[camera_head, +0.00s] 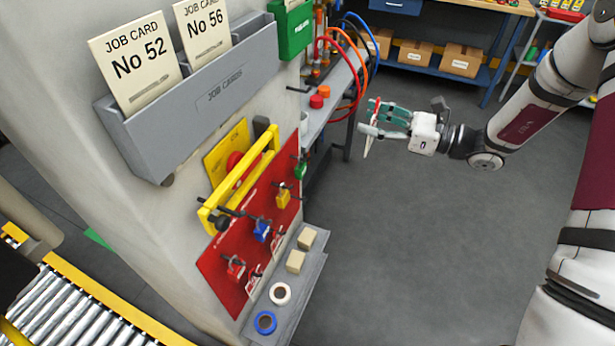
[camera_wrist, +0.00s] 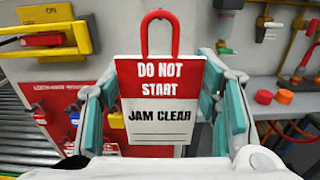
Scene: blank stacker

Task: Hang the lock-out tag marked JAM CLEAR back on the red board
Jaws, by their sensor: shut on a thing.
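The lock-out tag (camera_wrist: 160,98), red and white with a red loop on top, reads DO NOT START and JAM CLEAR in the wrist view. My gripper (camera_wrist: 165,110) is shut on it, with a finger at each side, and the tag is upright. In the head view my gripper (camera_head: 371,118) holds the tag (camera_head: 373,133) nearly edge-on in open air, to the right of the red board and well apart from it. The red board (camera_head: 220,262) is on the pale column, with pegs holding coloured padlocks. It also shows at the left of the wrist view (camera_wrist: 60,103), partly hidden by a finger.
A yellow bar (camera_head: 243,178) juts out across the board's upper part. A grey job card holder (camera_head: 205,105) is above. A small grey shelf (camera_head: 302,270) with rolls and blocks sticks out below. A bench with hoses (camera_head: 328,100) stands behind. Open floor lies between.

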